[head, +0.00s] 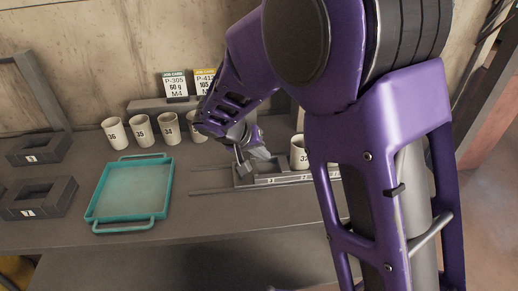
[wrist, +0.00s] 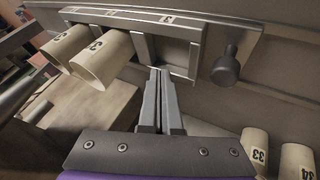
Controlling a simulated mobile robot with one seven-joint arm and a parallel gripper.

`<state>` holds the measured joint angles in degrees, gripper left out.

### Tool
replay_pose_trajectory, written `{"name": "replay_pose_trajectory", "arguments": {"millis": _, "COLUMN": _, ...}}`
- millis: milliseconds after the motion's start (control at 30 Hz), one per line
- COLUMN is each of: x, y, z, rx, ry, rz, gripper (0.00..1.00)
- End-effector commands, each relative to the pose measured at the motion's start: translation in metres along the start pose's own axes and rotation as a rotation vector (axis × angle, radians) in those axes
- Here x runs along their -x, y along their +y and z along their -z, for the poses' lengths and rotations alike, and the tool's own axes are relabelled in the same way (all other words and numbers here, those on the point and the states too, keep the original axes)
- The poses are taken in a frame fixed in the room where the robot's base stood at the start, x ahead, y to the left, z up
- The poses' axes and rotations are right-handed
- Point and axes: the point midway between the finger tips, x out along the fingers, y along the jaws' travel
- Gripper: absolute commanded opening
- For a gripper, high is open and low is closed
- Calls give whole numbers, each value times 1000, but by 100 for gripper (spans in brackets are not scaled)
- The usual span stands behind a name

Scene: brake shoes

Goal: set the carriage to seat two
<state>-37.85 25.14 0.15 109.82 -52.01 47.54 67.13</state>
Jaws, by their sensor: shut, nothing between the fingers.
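A grey slotted block (head: 268,183) with a numbered label strip lies between thin dark rails (head: 210,192) on the bench; I take it to be the carriage. In the wrist view its grey wall (wrist: 185,28) lies just beyond my fingers, with a dark round knob (wrist: 226,70) at its right end. My gripper (head: 243,158) is low over the block's left part; in the wrist view (wrist: 160,72) its fingers are together and empty. Whether the tips touch the block I cannot tell. The seat numbering is too small to read surely.
Pale numbered cups (head: 115,133) stand along the back; cup 32 (head: 298,152) is right of my gripper. In the wrist view two cups (wrist: 103,62) are at left and cup 33 (wrist: 254,150) at lower right. A teal tray (head: 130,190) and dark frames (head: 40,148) lie left. Job cards (head: 175,86) stand behind.

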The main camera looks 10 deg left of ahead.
Motion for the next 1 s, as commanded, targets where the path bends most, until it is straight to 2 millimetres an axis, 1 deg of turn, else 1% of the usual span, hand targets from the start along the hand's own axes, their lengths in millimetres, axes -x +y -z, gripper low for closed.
{"name": "replay_pose_trajectory", "arguments": {"millis": 33, "x": -12, "y": 0, "z": -1, "rx": 1, "ry": -3, "rz": -3, "gripper": 0}}
{"name": "replay_pose_trajectory", "arguments": {"millis": 100, "x": -23, "y": 0, "z": -1, "rx": 2, "ry": -3, "rz": -2, "gripper": 0}}
{"name": "replay_pose_trajectory", "arguments": {"millis": 200, "x": -37, "y": 0, "z": -1, "rx": 0, "ry": -2, "rz": -1, "gripper": 0}}
{"name": "replay_pose_trajectory", "arguments": {"millis": 300, "x": -45, "y": 0, "z": 0, "rx": 0, "ry": -1, "rz": -1, "gripper": 0}}
{"name": "replay_pose_trajectory", "arguments": {"millis": 433, "x": -50, "y": 0, "z": 0, "rx": 1, "ry": 0, "rz": 0, "gripper": 0}}
{"name": "replay_pose_trajectory", "arguments": {"millis": 767, "x": -51, "y": 1, "z": 0, "rx": 0, "ry": 1, "rz": 0, "gripper": 0}}
{"name": "replay_pose_trajectory", "arguments": {"millis": 867, "x": -58, "y": 9, "z": -1, "rx": -4, "ry": 1, "rz": -1, "gripper": 0}}
{"name": "replay_pose_trajectory", "arguments": {"millis": 1000, "x": -74, "y": 34, "z": 0, "rx": -6, "ry": 0, "rz": -2, "gripper": 0}}
